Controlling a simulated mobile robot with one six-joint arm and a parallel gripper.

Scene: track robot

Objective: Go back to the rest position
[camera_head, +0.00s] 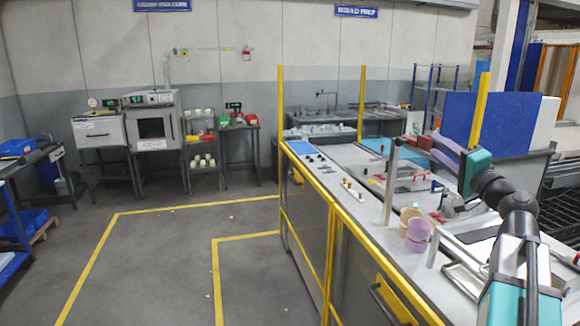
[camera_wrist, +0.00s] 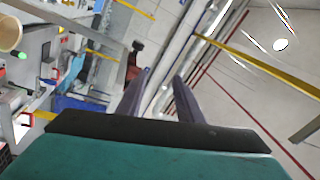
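My gripper (camera_head: 446,150) is at the right in the head view, raised over the workbench (camera_head: 335,180), with its purple fingers pointing away to the left from the teal wrist. In the wrist view, the two purple fingers (camera_wrist: 163,78) stand apart with nothing seen between them. The wrist view is tilted and shows the wall and bench beyond the fingers. My arm reaches up from the lower right of the head view, and hides part of the bench.
A purple cup (camera_head: 418,235) stands on the bench below my gripper. Yellow posts (camera_head: 281,120) and a blue panel (camera_head: 495,122) rise around the bench. Open floor (camera_head: 165,265) with yellow lines lies left. An oven (camera_head: 153,128) stands at the back wall.

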